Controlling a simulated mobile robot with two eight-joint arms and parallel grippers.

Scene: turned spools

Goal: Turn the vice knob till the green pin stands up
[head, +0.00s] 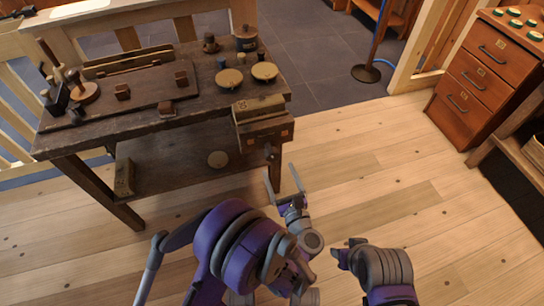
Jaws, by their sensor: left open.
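The wooden vice (262,122) is fixed at the front right corner of the dark workbench. A dark knob (270,152) appears to sit low on its front face, with a small orange mark (284,134) beside it. I cannot make out a green pin. My left gripper (282,173) is open and empty, just below and in front of the vice. Its two fingers point up towards the knob, and they look apart from it.
The workbench (205,130) carries wooden blocks, round lids (264,71) and a jar (246,38). Its lower shelf (185,165) holds a block and a disc. A drawer cabinet (485,75) stands at the right. The wooden floor (380,160) between is clear.

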